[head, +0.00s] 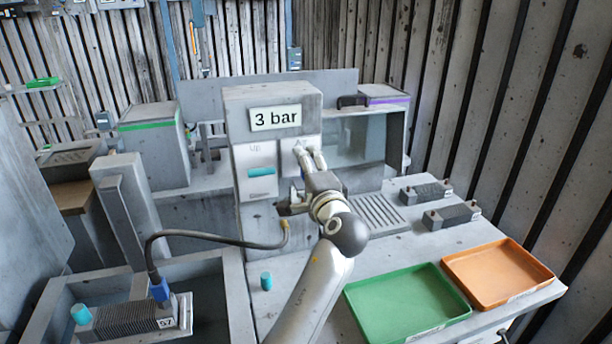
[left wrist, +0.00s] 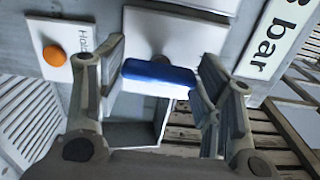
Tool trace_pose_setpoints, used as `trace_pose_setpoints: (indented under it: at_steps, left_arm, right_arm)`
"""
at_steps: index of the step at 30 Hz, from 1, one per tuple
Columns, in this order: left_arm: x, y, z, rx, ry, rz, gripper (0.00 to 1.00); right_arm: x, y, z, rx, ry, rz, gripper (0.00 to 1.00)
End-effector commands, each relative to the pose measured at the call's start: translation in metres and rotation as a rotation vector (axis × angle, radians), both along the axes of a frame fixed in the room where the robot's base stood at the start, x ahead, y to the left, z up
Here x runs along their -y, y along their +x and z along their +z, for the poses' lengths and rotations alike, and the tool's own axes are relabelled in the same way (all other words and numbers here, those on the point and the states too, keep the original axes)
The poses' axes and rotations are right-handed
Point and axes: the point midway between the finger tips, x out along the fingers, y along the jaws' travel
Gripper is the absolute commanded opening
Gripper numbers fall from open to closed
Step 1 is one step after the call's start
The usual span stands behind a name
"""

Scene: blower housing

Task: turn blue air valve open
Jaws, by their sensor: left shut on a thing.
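The blue air valve handle (left wrist: 158,74) shows in the left wrist view as a bar on a dark round stem. It lies roughly across the writing direction of the 3 bar sign. My left gripper (left wrist: 160,82) has one finger at each end of the bar and is shut on it. In the head view my left gripper (head: 308,162) is at the panel under the 3 bar sign (head: 275,118). My right gripper is not in view.
A teal handle (head: 262,172) under an "Up" label sits just left of my gripper. An orange button (left wrist: 54,56) is on the neighbouring plate. A dark hose (head: 215,238) runs below. Green (head: 405,300) and orange (head: 497,274) trays lie on the bench to the right.

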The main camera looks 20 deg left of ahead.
Motion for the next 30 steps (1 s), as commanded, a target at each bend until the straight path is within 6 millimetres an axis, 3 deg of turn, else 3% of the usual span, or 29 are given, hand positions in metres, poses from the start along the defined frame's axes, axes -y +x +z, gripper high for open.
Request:
trace_pose_setpoints:
  at_steps: [19, 20, 24, 30]
  left_arm:
    - [0.0000, 0.0000, -0.0014, 0.027, -0.047, 0.000, 0.37]
    - [0.0000, 0.0000, -0.0014, 0.027, -0.047, 0.000, 0.62]
    - [0.0000, 0.0000, -0.0012, 0.027, -0.046, 0.000, 0.80]
    - [0.0001, 0.0000, -0.0007, 0.027, -0.044, 0.000, 0.82]
  right_arm:
    - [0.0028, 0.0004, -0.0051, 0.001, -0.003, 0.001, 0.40]
    - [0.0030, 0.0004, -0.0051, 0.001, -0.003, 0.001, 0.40]
    - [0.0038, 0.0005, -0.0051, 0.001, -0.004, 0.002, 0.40]
    - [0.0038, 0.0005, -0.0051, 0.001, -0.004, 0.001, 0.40]
